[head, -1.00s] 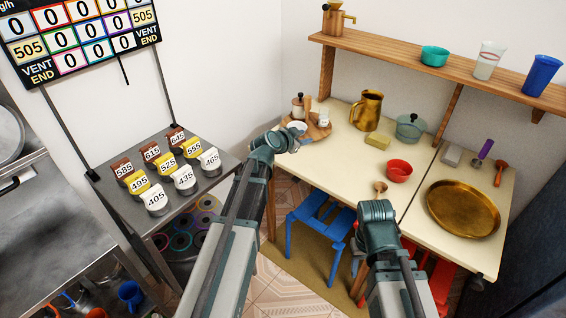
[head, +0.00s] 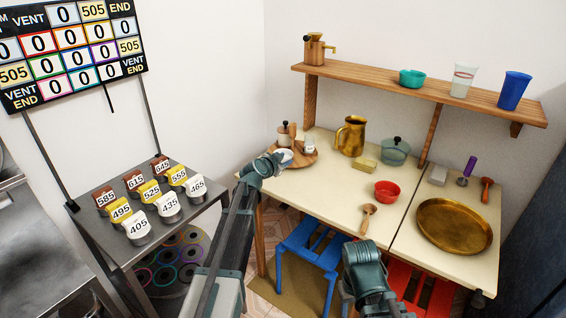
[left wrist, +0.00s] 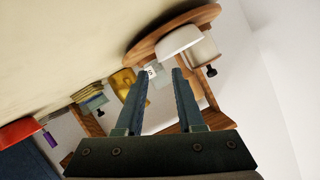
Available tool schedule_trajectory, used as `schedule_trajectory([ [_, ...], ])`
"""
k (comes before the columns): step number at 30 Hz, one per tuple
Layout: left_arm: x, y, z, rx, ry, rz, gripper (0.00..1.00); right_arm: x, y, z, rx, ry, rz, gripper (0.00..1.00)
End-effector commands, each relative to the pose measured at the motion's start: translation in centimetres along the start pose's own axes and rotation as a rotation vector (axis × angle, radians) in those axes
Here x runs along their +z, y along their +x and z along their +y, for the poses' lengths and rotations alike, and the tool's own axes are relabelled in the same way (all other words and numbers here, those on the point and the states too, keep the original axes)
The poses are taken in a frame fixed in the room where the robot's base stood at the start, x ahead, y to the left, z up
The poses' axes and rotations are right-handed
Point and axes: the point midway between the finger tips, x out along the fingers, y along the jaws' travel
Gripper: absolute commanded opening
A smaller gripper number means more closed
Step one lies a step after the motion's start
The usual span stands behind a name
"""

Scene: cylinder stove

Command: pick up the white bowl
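The white bowl (head: 286,156) is on the round wooden tray (head: 303,157) at the table's left end, partly hidden by my left gripper. In the left wrist view the bowl (left wrist: 180,40) shows as a smooth white shape at the tray's edge (left wrist: 150,40), beyond the fingertips and slightly right. My left gripper (left wrist: 161,74) is open, with empty space between its two fingers. In the head view it (head: 276,161) is just beside the bowl; whether it touches is unclear. My right arm (head: 364,268) is low, in front of the table; its fingers cannot be made out.
The tray also holds a wooden-handled pot and a small jar (head: 310,145). A brass pitcher (head: 351,136), sponge (head: 364,164), red bowl (head: 387,191) and wooden spoon (head: 367,218) are on the table. A blue stool (head: 310,250) stands in front.

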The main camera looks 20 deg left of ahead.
Motion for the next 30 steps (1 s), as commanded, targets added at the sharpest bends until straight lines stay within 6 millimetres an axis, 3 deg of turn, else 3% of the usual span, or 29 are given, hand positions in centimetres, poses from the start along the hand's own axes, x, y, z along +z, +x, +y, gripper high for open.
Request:
schedule_trajectory([
  [8,0.1,0.9,0.0,0.0,-0.001,0.0,0.37,0.0,0.4,0.0,0.0,0.0,0.0,0.5],
  [18,0.3,5.5,0.1,0.0,0.0,0.0,0.37,-0.1,2.2,-0.2,0.0,0.0,0.0,0.5],
  [26,0.2,5.7,0.1,0.0,-0.001,0.0,0.37,-0.1,2.1,-0.2,0.0,0.0,0.0,0.5],
  [30,0.2,5.7,0.1,0.0,-0.001,0.0,0.14,-0.1,2.1,-0.2,0.0,0.0,0.0,0.5],
])
